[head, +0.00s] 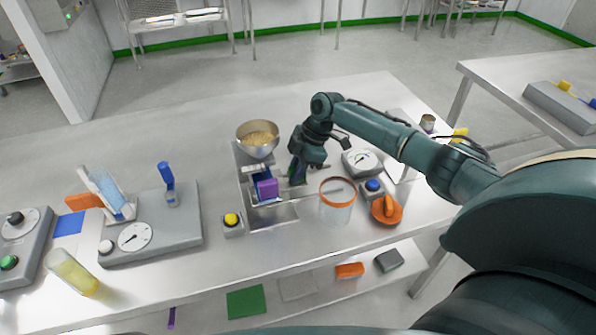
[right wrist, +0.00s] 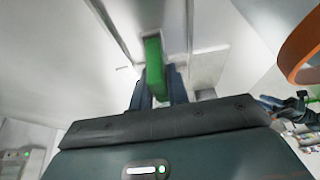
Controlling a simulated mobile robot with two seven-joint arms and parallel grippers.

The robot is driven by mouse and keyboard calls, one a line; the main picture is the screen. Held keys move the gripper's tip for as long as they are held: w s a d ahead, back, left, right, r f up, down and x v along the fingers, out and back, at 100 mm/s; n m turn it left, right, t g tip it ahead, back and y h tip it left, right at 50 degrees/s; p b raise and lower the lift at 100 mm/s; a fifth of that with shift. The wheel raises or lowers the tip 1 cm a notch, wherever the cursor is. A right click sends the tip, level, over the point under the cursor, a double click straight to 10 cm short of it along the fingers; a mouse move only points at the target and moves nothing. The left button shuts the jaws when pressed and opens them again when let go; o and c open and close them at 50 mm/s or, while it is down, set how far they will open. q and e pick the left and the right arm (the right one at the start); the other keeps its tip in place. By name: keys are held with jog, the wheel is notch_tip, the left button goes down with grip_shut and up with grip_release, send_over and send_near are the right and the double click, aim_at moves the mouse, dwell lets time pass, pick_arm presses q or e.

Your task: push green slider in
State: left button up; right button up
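The green slider (right wrist: 154,66) shows in the right wrist view as an upright green bar between the two fingers of my right gripper (right wrist: 157,92). The fingers lie close along both sides of it, with no clear gap. In the head view my right gripper (head: 297,175) points down at the right side of the metal unit that has a steel bowl and a purple block. There only a small bit of green (head: 291,171) shows beside the fingers; the rest is hidden. My left gripper is not in view.
The steel bowl (head: 257,139) stands behind the purple block (head: 267,187). A clear cylinder with an orange rim (head: 337,202) stands right of the gripper, near a blue button (head: 373,186) and orange knob (head: 387,209). A yellow button (head: 231,220) is left of the unit.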

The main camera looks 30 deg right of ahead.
jog(key=o, duration=0.4)
jog(key=shift+r, duration=0.1)
jog(key=b+v, duration=0.1)
jog(key=v, duration=1.2)
